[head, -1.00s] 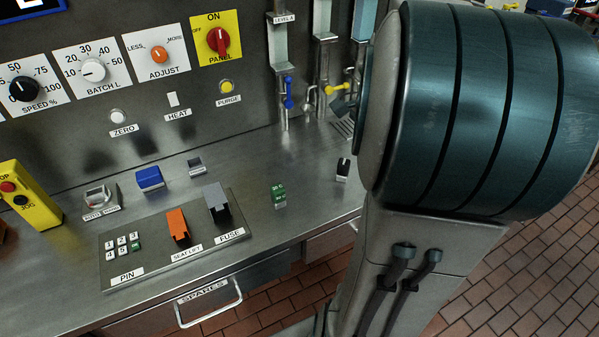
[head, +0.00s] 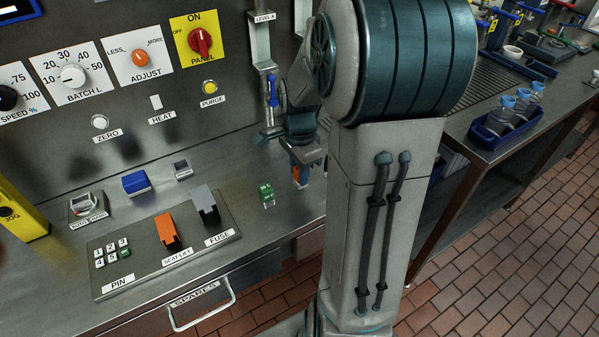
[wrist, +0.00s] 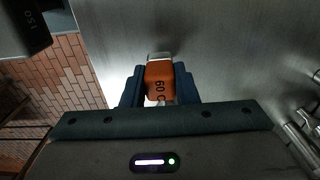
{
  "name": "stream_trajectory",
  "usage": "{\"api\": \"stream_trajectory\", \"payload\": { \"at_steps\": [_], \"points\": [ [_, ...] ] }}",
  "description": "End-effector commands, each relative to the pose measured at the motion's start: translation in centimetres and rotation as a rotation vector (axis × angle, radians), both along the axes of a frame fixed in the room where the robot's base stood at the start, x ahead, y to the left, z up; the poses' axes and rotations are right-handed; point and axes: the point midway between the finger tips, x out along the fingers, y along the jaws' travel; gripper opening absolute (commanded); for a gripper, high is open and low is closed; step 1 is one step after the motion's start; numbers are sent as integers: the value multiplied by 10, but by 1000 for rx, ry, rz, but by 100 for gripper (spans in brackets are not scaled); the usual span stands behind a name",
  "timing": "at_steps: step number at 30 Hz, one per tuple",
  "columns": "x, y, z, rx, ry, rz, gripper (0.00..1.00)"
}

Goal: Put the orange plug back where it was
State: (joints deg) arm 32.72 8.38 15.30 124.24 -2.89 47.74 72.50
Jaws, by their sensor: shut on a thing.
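The orange plug (wrist: 159,82) is marked 60 and sits between my gripper's fingers in the wrist view. A pale metal part shows at its far end. My gripper (wrist: 158,90) is shut on it. In the head view my gripper (head: 302,166) is low over the right part of the steel counter, with a bit of the orange plug (head: 296,172) showing under it. I cannot tell whether the plug touches the counter.
A green plug (head: 266,194) stands on the counter left of my gripper. A black block marked 150 (wrist: 30,28) is at the wrist view's upper left. A panel with an orange SEAT LIFT part (head: 167,231) and a grey FUSE part (head: 206,204) lies farther left.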

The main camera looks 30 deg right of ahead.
Motion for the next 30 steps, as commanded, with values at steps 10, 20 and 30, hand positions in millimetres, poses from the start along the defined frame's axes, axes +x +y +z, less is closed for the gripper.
{"api": "stream_trajectory", "payload": {
  "at_steps": [10, 20, 30],
  "points": [
    [0, 0, -11, -1, 0, 2, 0],
    [0, 0, -14, 0, 0, 2, 49],
    [1, 0, -5, -2, -3, 2, 49]
  ]
}}
